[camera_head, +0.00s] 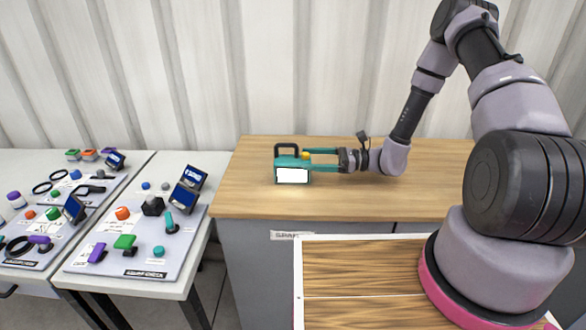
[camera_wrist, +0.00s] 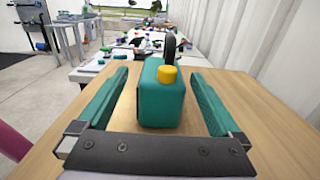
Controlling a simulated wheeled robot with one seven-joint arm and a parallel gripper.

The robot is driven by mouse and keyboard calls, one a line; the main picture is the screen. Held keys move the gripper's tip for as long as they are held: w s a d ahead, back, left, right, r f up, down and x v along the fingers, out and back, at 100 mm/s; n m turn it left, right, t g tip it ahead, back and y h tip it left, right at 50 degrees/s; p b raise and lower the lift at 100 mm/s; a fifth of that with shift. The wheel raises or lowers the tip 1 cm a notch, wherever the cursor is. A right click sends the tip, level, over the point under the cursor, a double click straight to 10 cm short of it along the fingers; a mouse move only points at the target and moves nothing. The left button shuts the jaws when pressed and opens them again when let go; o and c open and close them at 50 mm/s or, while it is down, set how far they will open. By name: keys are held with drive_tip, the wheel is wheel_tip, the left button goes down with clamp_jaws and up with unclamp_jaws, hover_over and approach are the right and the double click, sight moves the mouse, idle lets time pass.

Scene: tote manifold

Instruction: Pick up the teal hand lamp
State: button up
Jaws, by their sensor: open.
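The teal hand lamp (camera_head: 293,162) stands upright on the wooden-topped cabinet. It has a black handle on top, a yellow knob and a bright white front panel. In the wrist view the lamp (camera_wrist: 160,105) sits between the two teal fingers, with a gap on each side. My gripper (camera_head: 322,159) reaches in from the right, level and low over the wood, and is open. In the wrist view my gripper (camera_wrist: 158,95) has its fingers on either side of the lamp, and nothing is held. The lamp's lit panel is hidden in the wrist view.
The wooden cabinet top (camera_head: 250,200) is otherwise clear around the lamp. A corrugated white wall (camera_head: 300,70) stands close behind. To the left, two white tables carry grey boards (camera_head: 90,260) with several small coloured parts and small screens.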

sight(292, 158)
drive_tip(key=shift+w+a+f, duration=0.15)
drive_tip(key=shift+w+a, duration=0.05)
drive_tip(key=shift+a, duration=1.3)
drive_tip(key=shift+w+a+f, duration=0.1)
drive_tip(key=shift+w+a, duration=0.05)
drive_tip(key=shift+a, duration=1.3)
clamp_jaws()
drive_tip(key=shift+r, duration=0.2)
